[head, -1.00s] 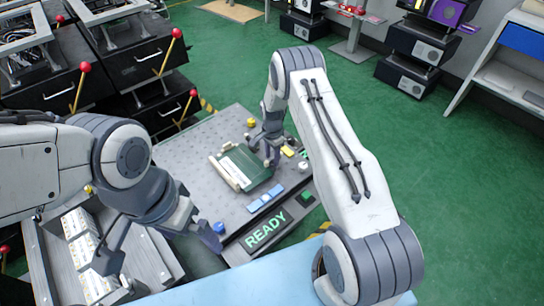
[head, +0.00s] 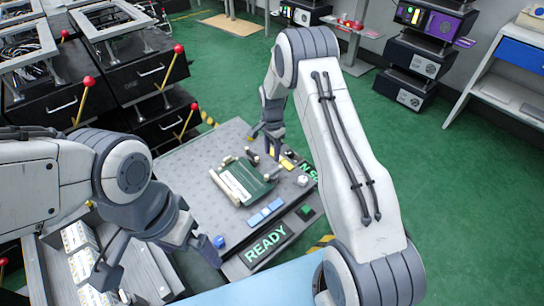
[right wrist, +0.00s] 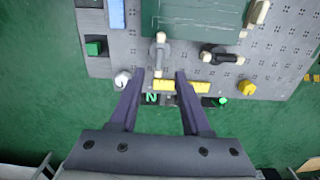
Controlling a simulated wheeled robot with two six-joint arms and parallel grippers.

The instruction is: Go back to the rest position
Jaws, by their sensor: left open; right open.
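My left gripper (head: 155,264) is open and empty at the lower left, beside a tray of white parts. My right gripper (head: 268,142) is at the far edge of the grey fixture plate (head: 205,170). In the right wrist view its fingers (right wrist: 158,77) are open and empty, with a yellow block (right wrist: 181,86) showing beyond them. The green board (head: 245,182) lies on the plate. A pale-tipped lever (right wrist: 160,52) and a dark lever (right wrist: 220,55) stand at its edge, apart from my fingers.
A READY display (head: 266,244) and green button (head: 306,212) line the plate's near side. Black drawer units (head: 150,70) with red-knobbed levers stand at the back left. The tray (head: 150,270) is at the lower left. Green floor (head: 470,190) on the right is clear.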

